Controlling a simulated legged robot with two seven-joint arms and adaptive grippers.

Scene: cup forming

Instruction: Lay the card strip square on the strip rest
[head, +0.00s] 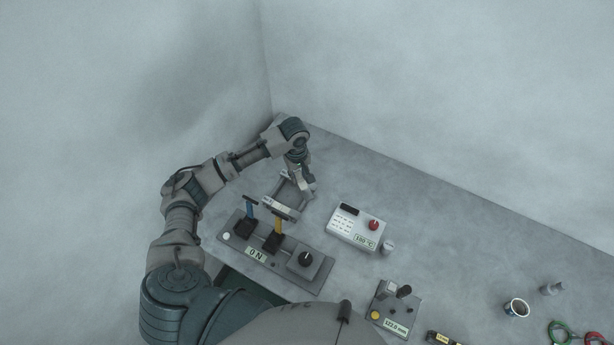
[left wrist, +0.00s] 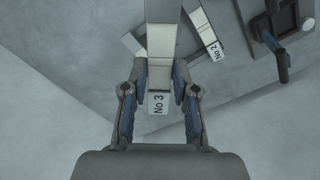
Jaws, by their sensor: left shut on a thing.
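A pale card strip tagged "No 3" (left wrist: 162,42) runs up from between the fingers of my left gripper (left wrist: 160,72) in the left wrist view. The gripper is shut on it near its tagged end. In the head view my left gripper (head: 304,186) is over a grey frame (head: 291,192), which looks like the strip rest; it also shows in part in the left wrist view (left wrist: 128,41). A second strip tagged "No 2" (left wrist: 202,29) lies at the frame, to the right of the held strip. I cannot tell whether the held strip touches the frame. My right gripper is out of view.
A lever panel reading "0 N" (head: 256,253) stands close in front of the frame. A heater box reading "180 °C" (head: 350,229) is to its right. A gauge reading "122.0 mm" (head: 396,325), a cup (head: 517,307) and red and green rings stand further right. The back middle of the table is clear.

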